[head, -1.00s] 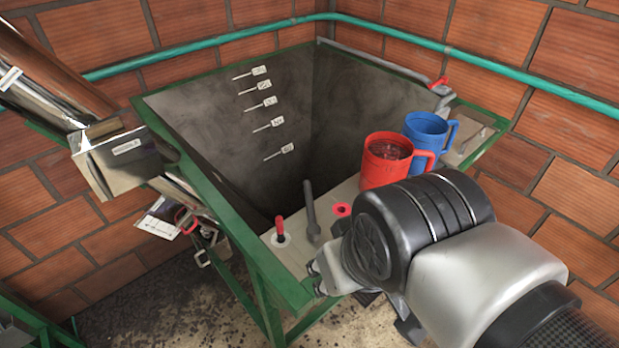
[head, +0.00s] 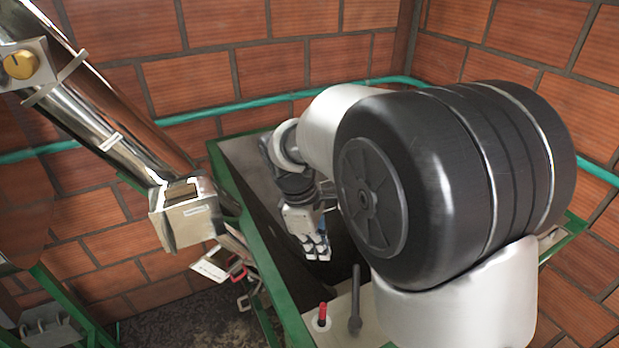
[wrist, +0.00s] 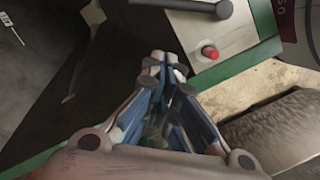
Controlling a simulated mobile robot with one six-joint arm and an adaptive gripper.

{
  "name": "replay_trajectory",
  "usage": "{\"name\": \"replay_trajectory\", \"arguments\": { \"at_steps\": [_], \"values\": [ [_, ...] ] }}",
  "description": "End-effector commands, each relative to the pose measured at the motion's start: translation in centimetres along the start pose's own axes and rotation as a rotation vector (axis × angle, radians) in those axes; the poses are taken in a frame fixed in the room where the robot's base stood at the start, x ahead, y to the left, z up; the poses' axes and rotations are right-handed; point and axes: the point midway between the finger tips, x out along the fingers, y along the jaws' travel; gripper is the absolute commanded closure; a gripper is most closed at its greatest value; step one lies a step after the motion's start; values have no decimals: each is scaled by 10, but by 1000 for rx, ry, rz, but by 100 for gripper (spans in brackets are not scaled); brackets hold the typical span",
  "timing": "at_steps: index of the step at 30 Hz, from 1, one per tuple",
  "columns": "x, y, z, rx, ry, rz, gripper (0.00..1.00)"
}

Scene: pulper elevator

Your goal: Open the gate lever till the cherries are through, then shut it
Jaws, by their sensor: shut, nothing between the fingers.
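My gripper (head: 317,252) is shut and empty, pointing down over the open green-rimmed tank (head: 228,205). In the wrist view its closed fingertips (wrist: 162,62) are just off the pale corner plate. On that plate stand a dark grey lever (head: 355,303) and a short red knob (head: 322,314); both also show in the wrist view, as the lever (wrist: 190,5) and the red knob (wrist: 209,52). A red handle (head: 238,273) hangs outside the tank's left side beside a white label. I cannot tell which is the gate lever. No cherries are visible; the tank floor is dark.
A shiny metal tube (head: 95,105) slopes down to a metal box (head: 185,218) at the tank's left rim. A green pipe (head: 225,110) runs along the brick walls. My arm hides the tank's right side.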

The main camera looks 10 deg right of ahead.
Motion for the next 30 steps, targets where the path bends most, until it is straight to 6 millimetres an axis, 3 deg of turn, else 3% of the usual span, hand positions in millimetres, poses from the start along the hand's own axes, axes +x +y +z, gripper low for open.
{"name": "replay_trajectory", "arguments": {
  "at_steps": [4, 11, 24, 30],
  "values": [
    [13, 9, -16, -106, -39, -22, 100],
    [33, 10, -19, -133, -49, -26, 100],
    [123, 8, -14, -130, -49, -28, 100],
    [118, 13, 16, -126, -46, -24, 100]
  ]
}}
